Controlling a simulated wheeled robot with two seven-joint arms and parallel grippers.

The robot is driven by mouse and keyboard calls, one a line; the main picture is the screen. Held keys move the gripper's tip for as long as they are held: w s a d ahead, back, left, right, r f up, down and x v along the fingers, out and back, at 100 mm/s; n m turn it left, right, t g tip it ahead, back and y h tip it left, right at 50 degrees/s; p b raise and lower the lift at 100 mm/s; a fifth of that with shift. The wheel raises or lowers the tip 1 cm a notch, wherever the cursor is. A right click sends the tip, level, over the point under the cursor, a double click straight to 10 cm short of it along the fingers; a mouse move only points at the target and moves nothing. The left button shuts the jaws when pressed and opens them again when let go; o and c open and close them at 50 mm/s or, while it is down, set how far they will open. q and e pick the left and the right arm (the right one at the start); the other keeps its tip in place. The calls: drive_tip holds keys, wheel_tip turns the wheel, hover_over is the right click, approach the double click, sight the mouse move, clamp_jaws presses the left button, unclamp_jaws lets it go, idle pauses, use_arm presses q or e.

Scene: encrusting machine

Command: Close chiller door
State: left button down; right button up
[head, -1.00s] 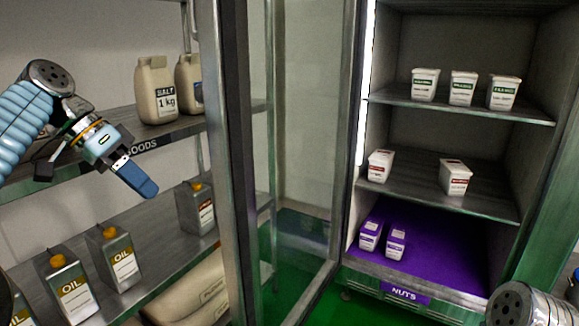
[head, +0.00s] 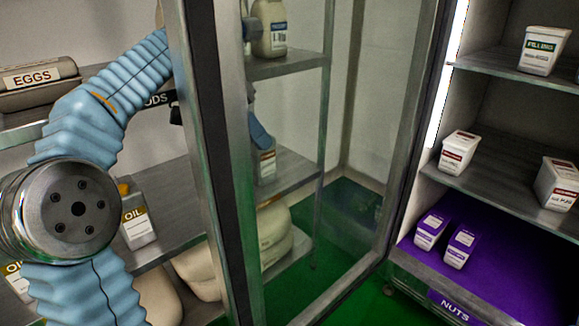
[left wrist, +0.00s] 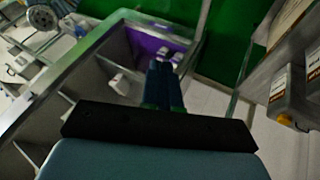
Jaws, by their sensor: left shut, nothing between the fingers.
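The chiller door (head: 212,150) is a glass panel in a metal frame. It stands wide open, swung out to the left of the chiller (head: 490,190). My left arm comes in from the left and passes behind the door's near upright frame. My left gripper (head: 262,138) shows through the glass, on the door's outer side, shut and empty. Its blue fingers (left wrist: 163,85) also show in the left wrist view, with the chiller's inside beyond them. I cannot tell whether they touch the glass. My right gripper is in neither current view.
The chiller holds white tubs (head: 458,152) and purple tubs (head: 461,246) on its shelves. A storage rack (head: 180,205) with oil cans (head: 138,222) and a jug (head: 270,28) stands behind the door and my left arm. Green floor (head: 355,205) shows beyond the glass.

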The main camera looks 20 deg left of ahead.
sight(304, 182)
use_arm(q)
drive_tip(key=shift+s+d+f+b, duration=0.2)
drive_tip(key=shift+d+f, duration=0.4)
drive_tip(key=shift+d, duration=0.45)
drive_tip(key=shift+s+d+f+b, duration=0.15)
drive_tip(key=shift+d+f, duration=0.4)
drive_tip(key=shift+d, duration=0.5)
drive_tip(key=shift+s+d+f+b, duration=0.1)
drive_tip(key=shift+d+f+b, duration=0.1)
drive_tip(key=shift+d+f, duration=0.65)
drive_tip(key=shift+d+r, duration=0.25)
drive_tip(key=shift+d, duration=0.05)
